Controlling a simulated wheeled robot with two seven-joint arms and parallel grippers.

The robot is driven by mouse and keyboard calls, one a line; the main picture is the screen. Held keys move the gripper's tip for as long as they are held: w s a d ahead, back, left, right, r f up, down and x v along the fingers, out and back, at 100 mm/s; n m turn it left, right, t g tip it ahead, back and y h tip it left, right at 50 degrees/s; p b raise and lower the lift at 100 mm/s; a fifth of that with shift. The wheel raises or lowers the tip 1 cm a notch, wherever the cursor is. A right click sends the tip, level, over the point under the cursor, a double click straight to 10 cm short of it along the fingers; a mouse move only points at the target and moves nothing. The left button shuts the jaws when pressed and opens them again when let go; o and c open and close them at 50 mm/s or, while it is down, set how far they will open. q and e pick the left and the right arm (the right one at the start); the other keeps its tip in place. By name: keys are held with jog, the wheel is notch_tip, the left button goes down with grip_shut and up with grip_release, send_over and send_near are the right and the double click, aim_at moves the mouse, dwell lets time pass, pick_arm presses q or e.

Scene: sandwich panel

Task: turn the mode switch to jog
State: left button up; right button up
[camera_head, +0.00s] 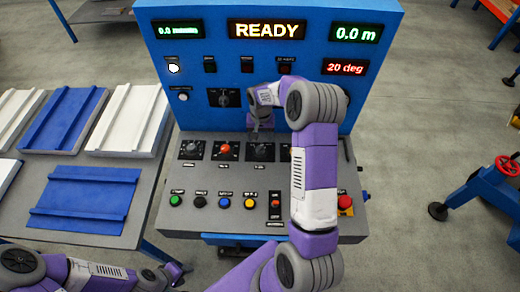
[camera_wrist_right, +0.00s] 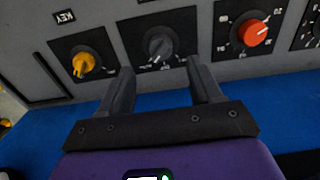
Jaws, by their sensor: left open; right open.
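A dark grey rotary knob, which I take to be the mode switch (camera_head: 261,151), is on the sloped console between an orange knob (camera_head: 225,148) and a yellow knob partly hidden by my right arm. In the right wrist view this grey knob (camera_wrist_right: 158,47) is just beyond and between the fingertips. Its small position labels are too blurred to read. My right gripper (camera_wrist_right: 160,72) is open, one finger towards each side of the knob; contact is not visible. My left gripper (camera_head: 174,273) is open and empty, low at the left, away from the console.
The upright blue panel (camera_head: 205,70) behind carries displays, including READY (camera_head: 266,30), and another dark knob (camera_head: 224,97). Several push buttons (camera_head: 225,202) and a red emergency button (camera_head: 345,203) line the console front. A table (camera_head: 117,242) with blue and white panels stands left.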

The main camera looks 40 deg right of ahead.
aim_at(260, 147)
notch_tip(260, 147, down, 7)
jog(key=shift+w+b, duration=0.1)
jog(key=shift+b, duration=0.3)
jog(key=shift+c, duration=0.4)
jog(key=c, duration=1)
